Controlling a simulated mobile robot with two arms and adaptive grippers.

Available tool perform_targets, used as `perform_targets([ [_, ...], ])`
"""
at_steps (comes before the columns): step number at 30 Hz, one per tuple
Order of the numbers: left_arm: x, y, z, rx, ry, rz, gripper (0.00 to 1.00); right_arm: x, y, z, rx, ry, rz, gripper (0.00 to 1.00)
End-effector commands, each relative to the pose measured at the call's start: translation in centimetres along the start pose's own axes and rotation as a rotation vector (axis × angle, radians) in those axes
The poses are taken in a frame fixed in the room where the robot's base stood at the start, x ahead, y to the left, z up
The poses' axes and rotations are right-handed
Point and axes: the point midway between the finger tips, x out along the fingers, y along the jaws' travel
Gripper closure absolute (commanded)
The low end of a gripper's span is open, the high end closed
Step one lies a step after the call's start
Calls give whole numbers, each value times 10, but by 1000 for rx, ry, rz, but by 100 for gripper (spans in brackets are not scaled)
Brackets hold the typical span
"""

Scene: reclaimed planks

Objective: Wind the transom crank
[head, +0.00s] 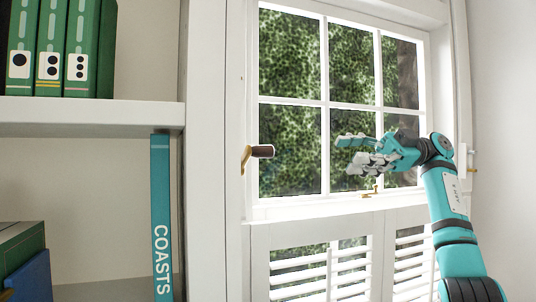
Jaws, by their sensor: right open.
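The transom crank is on the window's left frame, with a brass arm (246,158) and a dark brown knob (263,151) that points right. My right gripper (347,154) is in front of the window panes, to the right of the crank and apart from it. Its fingers point left and are spread open, with nothing between them. The teal right arm (455,215) comes up from the bottom right. My left gripper is not in view.
A white bookshelf (90,115) stands at the left with green volumes (50,50) and a teal book marked COASTS (161,215). A brass window latch (371,191) sits on the lower sash. White louvred shutters (320,275) are below. The space between gripper and crank looks clear.

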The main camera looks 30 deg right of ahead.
Motion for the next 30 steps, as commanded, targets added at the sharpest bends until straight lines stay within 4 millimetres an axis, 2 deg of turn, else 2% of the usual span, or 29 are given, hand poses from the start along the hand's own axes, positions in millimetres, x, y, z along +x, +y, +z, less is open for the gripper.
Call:
perform_targets([
  [3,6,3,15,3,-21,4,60,24,-2,3,-1,1,-5,58],
  [7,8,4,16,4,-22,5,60,53,-1,2,-1,3,-5,58],
  [18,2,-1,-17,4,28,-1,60,130,0,-1,-2,5,-2,58],
  [24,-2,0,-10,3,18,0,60,153,0,-1,-2,4,0,58],
  [30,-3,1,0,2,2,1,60,160,0,0,-1,4,2,58],
])
